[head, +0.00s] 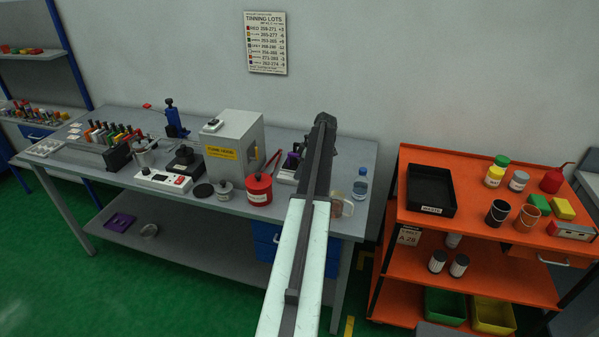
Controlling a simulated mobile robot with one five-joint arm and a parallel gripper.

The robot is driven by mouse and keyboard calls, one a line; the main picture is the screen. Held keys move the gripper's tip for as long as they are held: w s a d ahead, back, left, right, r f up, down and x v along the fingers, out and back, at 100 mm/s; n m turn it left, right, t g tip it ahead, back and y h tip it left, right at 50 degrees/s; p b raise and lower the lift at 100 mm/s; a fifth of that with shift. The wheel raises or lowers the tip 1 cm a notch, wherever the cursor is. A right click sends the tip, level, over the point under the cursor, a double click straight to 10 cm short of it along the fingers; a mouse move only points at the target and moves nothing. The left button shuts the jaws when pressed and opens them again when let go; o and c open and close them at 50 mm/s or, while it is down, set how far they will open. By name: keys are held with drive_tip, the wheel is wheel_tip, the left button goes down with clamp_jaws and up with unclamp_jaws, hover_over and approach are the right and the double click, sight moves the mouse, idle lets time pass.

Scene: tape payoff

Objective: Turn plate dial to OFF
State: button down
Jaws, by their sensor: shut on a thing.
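My arm reaches out over the right half of the grey bench (225,205). My gripper (325,122) is at its dark far end. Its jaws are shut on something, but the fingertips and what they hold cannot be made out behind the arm. No plate dial can be clearly seen. A low white box (163,181) with a red part sits at the bench's front left. A dark squat device (185,161) stands just behind it. A light-coloured unit (286,178) with a purple part is partly hidden by my arm. Any dial's setting is unreadable.
A grey box with a yellow label (232,142), a red can (259,190) and a grey tin (224,191) stand left of my arm. A water bottle (361,184) stands right of it. An orange cart (412,217) with a black tray (431,209) is further right.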

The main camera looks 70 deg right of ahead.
idle(0.4)
drive_tip(key=c, duration=1.5)
unclamp_jaws()
